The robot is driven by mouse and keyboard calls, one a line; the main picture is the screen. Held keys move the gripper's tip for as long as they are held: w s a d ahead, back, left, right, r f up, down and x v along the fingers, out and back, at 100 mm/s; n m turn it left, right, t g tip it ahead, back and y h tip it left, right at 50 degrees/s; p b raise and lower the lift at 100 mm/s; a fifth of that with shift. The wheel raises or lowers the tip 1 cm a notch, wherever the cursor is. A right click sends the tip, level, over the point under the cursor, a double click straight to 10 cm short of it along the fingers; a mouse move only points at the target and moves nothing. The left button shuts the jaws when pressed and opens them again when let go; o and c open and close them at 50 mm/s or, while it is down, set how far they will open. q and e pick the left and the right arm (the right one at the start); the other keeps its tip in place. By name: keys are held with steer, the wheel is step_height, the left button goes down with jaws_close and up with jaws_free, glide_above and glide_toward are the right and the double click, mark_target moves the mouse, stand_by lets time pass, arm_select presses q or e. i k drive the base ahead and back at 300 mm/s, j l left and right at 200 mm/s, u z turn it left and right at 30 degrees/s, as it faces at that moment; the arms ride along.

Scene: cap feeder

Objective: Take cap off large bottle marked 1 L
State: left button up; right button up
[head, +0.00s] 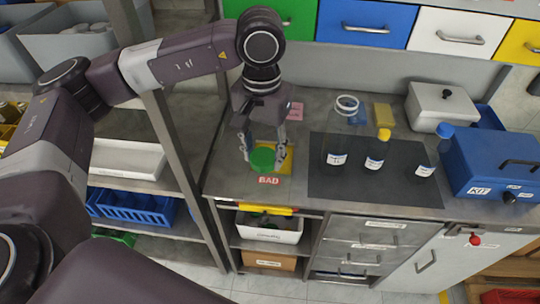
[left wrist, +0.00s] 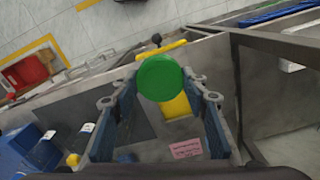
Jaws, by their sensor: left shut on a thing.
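My left gripper (head: 265,148) points down over the left end of the counter and is shut on a green cap (head: 262,159). In the left wrist view the same cap (left wrist: 160,78) sits between the two fingertips. The cap is above or near a yellow pad (head: 286,160) behind a red BAD label (head: 269,181); I cannot tell if it touches. The large clear bottle (head: 338,142) stands upright on the dark mat, uncapped, with its ring-shaped mouth open. Its label is too small to read. My right gripper is out of view.
A yellow-capped bottle (head: 376,152) and a blue-capped bottle (head: 432,152) stand on the dark mat (head: 350,187). A blue KIT box (head: 490,165) and a grey lidded box (head: 440,108) are at the right. A pink note (head: 296,111) and yellow block (head: 383,114) lie behind.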

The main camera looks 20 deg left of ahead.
mark_target(343, 119)
steer(key=l+u, duration=0.1)
steer(key=u, duration=0.3)
steer(key=i+l+u, duration=0.1)
steer(key=u, duration=0.25)
steer(key=l+u, duration=0.1)
steer(key=u, duration=0.3)
steer(key=i+l, duration=0.1)
steer(key=l, duration=0.35)
steer(key=i+l, duration=0.1)
steer(key=l, duration=0.35)
steer(key=i+l, duration=0.1)
steer(key=l, duration=0.85)
steer(key=i+u, duration=0.05)
